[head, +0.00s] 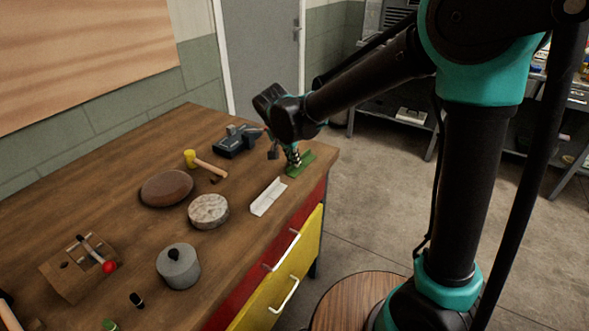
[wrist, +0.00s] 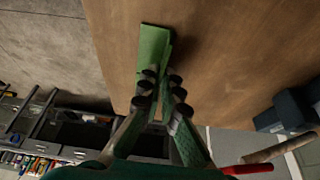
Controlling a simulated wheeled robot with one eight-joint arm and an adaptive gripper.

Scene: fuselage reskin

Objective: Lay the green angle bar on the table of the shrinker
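The green angle bar (head: 301,163) lies on the wooden bench near its far right corner. In the wrist view the bar (wrist: 154,48) runs up from between my fingers. My gripper (head: 293,157) points down over the bar. A dark blue machine (head: 234,141), apparently the shrinker, stands on the bench to the left of my gripper. Part of it shows at the right of the wrist view (wrist: 290,110). My gripper partly hides the bar.
A white angle bar (head: 268,197) lies nearer on the bench. A yellow-headed mallet (head: 205,164), brown pad (head: 166,188), round stone-like block (head: 208,211), grey pot (head: 178,267) and wooden block with a red-knobbed lever (head: 80,270) stand leftward. The bench edge is close to the green bar.

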